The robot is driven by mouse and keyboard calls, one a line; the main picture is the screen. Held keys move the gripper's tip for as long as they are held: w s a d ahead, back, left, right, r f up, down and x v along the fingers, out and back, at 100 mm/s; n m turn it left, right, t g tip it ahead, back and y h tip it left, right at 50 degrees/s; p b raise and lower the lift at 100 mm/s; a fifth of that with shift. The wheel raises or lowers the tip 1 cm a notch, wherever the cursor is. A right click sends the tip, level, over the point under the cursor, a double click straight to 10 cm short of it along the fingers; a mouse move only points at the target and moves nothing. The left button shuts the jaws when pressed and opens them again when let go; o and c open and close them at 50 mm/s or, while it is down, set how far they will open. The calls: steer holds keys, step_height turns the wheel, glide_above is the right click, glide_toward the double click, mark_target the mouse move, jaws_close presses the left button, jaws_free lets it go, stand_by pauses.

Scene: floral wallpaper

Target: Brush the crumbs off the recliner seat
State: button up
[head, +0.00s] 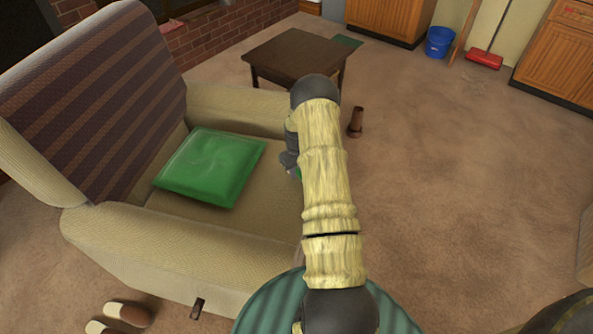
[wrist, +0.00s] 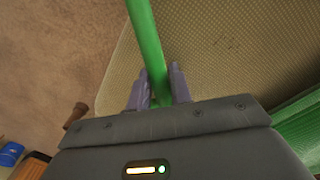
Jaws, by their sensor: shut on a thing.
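The recliner (head: 180,239) stands at the left in the head view, with a striped back and a tan seat. In the head view my arm hides most of the gripper, which is at the seat's right side.
A green cushion (head: 210,166) lies on the seat against the back. A dark wooden table (head: 298,52) stands behind the recliner. Slippers (head: 128,314) lie on the floor in front. The carpet at right is clear.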

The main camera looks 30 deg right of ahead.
mark_target(290, 200)
steer(key=shift+s+a+r+p, duration=0.1)
steer(key=shift+s+a+p, duration=0.5)
steer(key=shift+a, duration=0.05)
steer(key=shift+s+a+p, duration=0.35)
steer(key=shift+s+a, duration=0.25)
steer(key=shift+s+a+r+p, duration=0.1)
steer(key=shift+s+a+p, duration=0.8)
steer(key=shift+s+a, duration=0.2)
steer(key=shift+a, duration=0.1)
steer(key=shift+s, duration=0.1)
steer(key=shift+s+a+f+p, duration=0.25)
steer(key=shift+s+a+p, duration=0.4)
steer(key=shift+s+a, duration=0.6)
